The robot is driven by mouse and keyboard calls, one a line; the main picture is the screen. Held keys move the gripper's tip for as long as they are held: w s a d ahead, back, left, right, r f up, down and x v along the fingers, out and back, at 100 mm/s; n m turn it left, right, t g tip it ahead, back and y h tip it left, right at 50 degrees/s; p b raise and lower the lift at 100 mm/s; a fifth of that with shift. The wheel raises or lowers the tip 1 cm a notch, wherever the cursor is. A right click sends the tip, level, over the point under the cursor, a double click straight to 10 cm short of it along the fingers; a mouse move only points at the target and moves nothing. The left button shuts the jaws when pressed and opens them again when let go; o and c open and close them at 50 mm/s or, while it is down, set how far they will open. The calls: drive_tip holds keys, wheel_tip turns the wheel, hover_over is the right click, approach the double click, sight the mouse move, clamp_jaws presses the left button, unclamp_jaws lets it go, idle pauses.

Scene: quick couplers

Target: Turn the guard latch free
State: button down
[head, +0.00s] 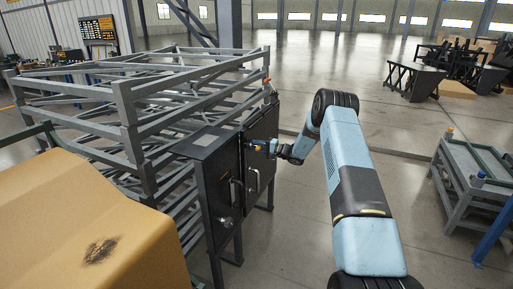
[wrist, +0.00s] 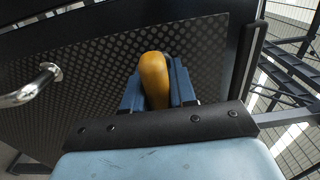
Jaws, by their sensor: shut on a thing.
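The guard (head: 262,137) is a dark upright panel on a dark cabinet, seen in the head view beyond my arm. In the wrist view its patterned dark face (wrist: 100,85) fills much of the background. A yellow-orange latch handle (wrist: 154,78) stands between the blue fingers of my gripper (wrist: 158,88), which are shut on it. The latch's base is hidden behind the fingers.
A metal bar handle (wrist: 32,86) sticks out from the panel at left in the wrist view. A grey metal rack (head: 130,110) stands behind the cabinet. A cardboard box (head: 85,225) is at front left. A grey cart (head: 470,185) stands at right.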

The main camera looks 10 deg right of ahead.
drive_tip(key=shift+f, duration=0.15)
drive_tip(key=m, duration=0.4)
drive_tip(key=shift+s+f+m, duration=0.1)
drive_tip(key=shift+m, duration=0.2)
drive_tip(key=m, duration=0.4)
drive_tip(key=shift+m, duration=0.3)
drive_tip(key=m, duration=0.4)
drive_tip(key=shift+d+m, duration=0.1)
drive_tip(key=shift+m, duration=2.3)
drive_tip(key=shift+r, duration=0.2)
drive_tip(key=c, duration=1)
unclamp_jaws()
drive_tip(key=v, duration=1.3)
drive_tip(key=shift+d, duration=0.35)
